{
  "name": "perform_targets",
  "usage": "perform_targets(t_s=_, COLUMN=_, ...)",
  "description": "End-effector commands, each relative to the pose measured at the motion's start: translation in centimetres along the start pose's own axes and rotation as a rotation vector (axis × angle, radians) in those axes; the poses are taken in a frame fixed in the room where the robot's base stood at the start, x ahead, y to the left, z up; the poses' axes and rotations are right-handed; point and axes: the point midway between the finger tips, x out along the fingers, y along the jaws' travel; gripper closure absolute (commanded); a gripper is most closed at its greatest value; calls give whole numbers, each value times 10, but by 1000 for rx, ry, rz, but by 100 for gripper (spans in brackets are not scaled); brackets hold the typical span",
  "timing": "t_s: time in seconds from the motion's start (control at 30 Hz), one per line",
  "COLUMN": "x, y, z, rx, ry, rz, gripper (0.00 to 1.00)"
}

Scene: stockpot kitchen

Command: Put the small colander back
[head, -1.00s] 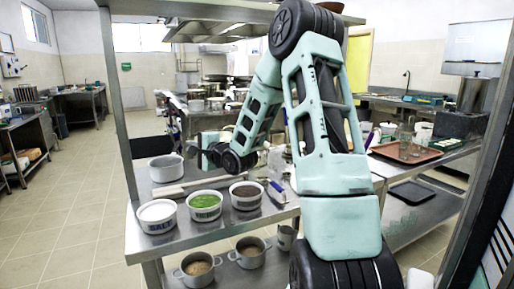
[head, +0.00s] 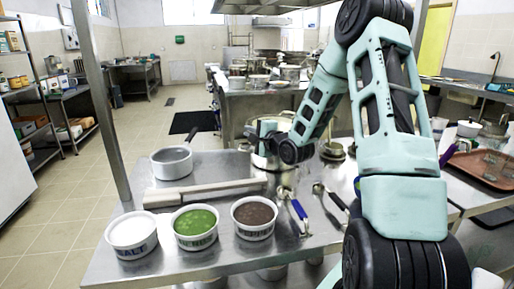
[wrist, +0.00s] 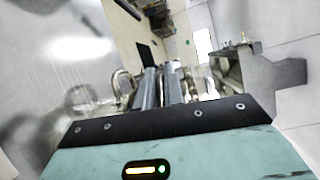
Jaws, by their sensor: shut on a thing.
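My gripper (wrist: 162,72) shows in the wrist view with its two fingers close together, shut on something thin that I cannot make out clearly. A bright metal loop (wrist: 122,82) shows just left of the fingers. In the head view my wrist covers the fingers. A shiny metal vessel (head: 268,132) shows just behind and left of my wrist, above the counter's back edge. I cannot tell whether it is the small colander or whether it is what my gripper holds. No perforated bowl can be clearly made out.
The steel counter (head: 225,258) carries a grey saucepan (head: 172,163), a rolling pin (head: 205,192), and tubs of white (head: 131,234), green (head: 196,227) and brown (head: 254,217) contents. Blue-handled tongs (head: 297,210) lie right of them. A post (head: 100,110) stands at left. A brown tray (head: 484,168) lies at right.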

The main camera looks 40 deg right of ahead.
Motion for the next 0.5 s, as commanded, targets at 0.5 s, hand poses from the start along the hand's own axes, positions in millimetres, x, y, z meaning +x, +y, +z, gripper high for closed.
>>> perform_targets(t_s=0.5, x=3, y=49, z=-7, rx=-2, ry=1, rz=-4, gripper=100)
